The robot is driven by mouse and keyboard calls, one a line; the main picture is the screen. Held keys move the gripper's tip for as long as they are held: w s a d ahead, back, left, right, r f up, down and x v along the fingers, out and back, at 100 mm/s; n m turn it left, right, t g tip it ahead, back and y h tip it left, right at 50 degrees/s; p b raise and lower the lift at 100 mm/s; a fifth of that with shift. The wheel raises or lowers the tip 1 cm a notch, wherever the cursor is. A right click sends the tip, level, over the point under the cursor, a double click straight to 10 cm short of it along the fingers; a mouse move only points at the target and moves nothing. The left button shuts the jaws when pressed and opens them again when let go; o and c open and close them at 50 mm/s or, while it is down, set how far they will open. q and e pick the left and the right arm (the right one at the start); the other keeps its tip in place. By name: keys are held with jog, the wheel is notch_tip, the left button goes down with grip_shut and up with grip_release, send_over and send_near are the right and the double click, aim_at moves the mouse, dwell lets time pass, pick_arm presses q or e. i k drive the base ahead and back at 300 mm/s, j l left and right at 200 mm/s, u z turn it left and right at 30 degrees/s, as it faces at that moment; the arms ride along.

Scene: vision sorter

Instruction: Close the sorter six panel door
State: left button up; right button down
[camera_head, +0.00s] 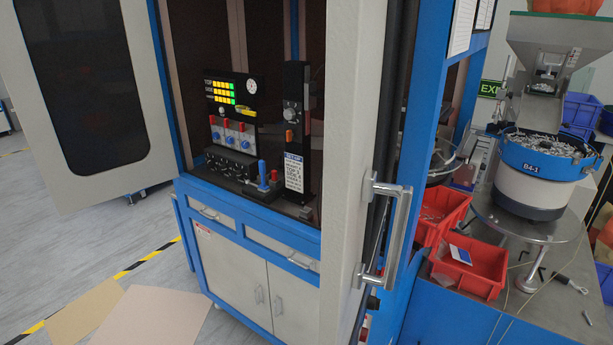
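The sorter (252,212) is a blue and grey cabinet in the middle of the head view. One door (62,186), grey with a dark window, stands swung open at the left. Another grey door (345,130) stands open toward me at the centre right, seen nearly edge-on. It has a metal bar handle (401,235) on its right-hand face. Between the doors, the inside shows a control panel (234,135) with lit yellow and green indicators, knobs and a joystick. I cannot tell which door is the six panel door. Neither of my grippers is in view.
Red bins (470,268) and a bowl feeder (540,175) stand on a metal bench close right of the near door. Drawers and cupboard doors are below the panel. Cardboard sheets (155,315) and yellow-black tape (140,262) lie on the otherwise open grey floor at left.

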aim_at(368, 41)
jog(key=i+l+z, duration=0.15)
jog(key=l+z, duration=0.1)
jog(key=l, duration=0.2)
jog(key=k+l+z, duration=0.15)
jog(key=k+l, duration=0.2)
jog(key=k+l+z, duration=0.1)
jog(key=k+l, duration=0.2)
jog(key=l, duration=0.25)
